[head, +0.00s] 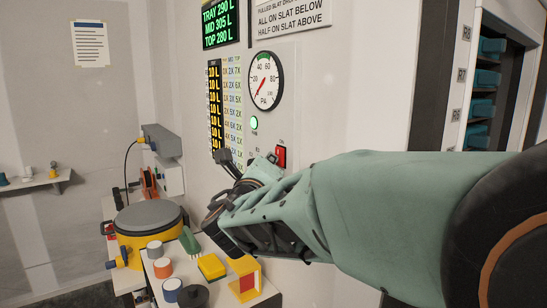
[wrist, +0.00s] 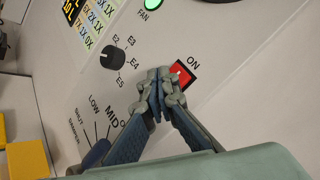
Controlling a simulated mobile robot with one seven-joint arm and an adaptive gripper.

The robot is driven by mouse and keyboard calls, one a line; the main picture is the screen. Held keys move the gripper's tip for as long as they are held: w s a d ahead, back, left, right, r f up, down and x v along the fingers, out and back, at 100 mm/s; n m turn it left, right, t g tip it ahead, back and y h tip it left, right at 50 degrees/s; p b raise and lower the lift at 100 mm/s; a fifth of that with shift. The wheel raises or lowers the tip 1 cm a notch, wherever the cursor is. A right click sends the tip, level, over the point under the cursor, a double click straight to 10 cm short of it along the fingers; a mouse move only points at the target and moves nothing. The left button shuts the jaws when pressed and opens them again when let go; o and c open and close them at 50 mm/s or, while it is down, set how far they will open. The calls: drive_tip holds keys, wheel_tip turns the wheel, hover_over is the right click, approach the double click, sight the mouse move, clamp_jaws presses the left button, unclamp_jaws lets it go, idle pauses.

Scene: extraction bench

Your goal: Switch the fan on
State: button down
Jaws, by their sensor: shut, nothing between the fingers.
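The red switch (head: 281,157), marked ON, is on the pale wall panel. In the wrist view the red switch (wrist: 186,76) is partly covered by my fingertips at its left side. My gripper (wrist: 165,76) is shut and empty, its tips over or against the switch; I cannot tell if they touch. In the head view my gripper (head: 268,163) is just left of the switch. The round FAN lamp (head: 253,123) glows green above; it also shows in the wrist view (wrist: 153,3).
A black knob (wrist: 113,60) marked E2 to E5 and a damper lever (wrist: 92,155) lie left of my gripper. Above are a pressure gauge (head: 265,81) and a lit display (head: 220,24). Below stand a yellow drum (head: 148,222) and a bench with small items.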

drive_tip(key=shift+a+f, duration=0.1)
drive_tip(key=shift+f, duration=0.05)
drive_tip(key=s+a, duration=0.3)
drive_tip(key=a, duration=0.1)
drive_tip(key=shift+a+f+p, duration=0.1)
drive_tip(key=shift+f+p, duration=0.2)
drive_tip(key=shift+f, duration=0.05)
drive_tip(key=shift+w, duration=0.1)
idle(0.5)
